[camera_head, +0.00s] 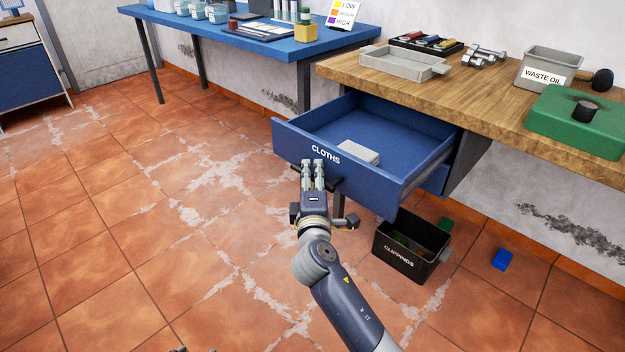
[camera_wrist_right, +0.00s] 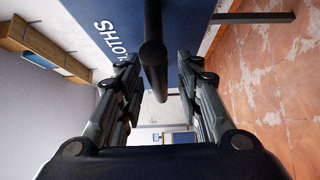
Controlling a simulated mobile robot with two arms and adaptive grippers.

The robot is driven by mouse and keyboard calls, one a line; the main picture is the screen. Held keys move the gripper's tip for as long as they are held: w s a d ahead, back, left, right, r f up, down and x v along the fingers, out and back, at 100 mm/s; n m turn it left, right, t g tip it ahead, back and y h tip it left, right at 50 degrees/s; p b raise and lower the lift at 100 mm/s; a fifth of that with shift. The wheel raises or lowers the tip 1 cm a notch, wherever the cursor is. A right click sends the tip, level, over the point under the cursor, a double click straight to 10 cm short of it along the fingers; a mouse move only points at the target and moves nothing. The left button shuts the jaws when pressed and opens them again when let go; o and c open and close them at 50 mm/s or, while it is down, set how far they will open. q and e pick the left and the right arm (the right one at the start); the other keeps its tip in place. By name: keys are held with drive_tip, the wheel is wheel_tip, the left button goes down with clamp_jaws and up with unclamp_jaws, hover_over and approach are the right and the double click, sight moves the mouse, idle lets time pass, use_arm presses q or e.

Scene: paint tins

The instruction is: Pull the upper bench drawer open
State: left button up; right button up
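The upper bench drawer (camera_head: 290,138) is blue, labelled CLOTHS, and stands far out from under the wooden bench top (camera_head: 455,88). A pale grey block (camera_head: 358,152) lies inside it. My right gripper (camera_head: 313,170) is at the drawer front, at its dark bar handle (camera_head: 338,186). In the right wrist view the handle (camera_wrist_right: 153,55) runs between the two fingers (camera_wrist_right: 157,85), which stand apart with a gap on each side of the bar. Only a small dark sliver, perhaps my left gripper (camera_head: 180,350), shows at the bottom edge of the head view.
A lower blue drawer (camera_head: 436,181) sits under the open one. A black CLIPPINGS bin (camera_head: 400,263) stands on the floor below, and a blue block (camera_head: 502,260) lies to its right. A tray, a WASTE OIL bin (camera_head: 548,72) and a green case (camera_head: 575,128) are on the bench. The floor at left is clear.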

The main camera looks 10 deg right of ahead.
drive_tip(key=s+a, duration=0.1)
drive_tip(key=s, duration=1.1)
drive_tip(key=shift+a, duration=0.2)
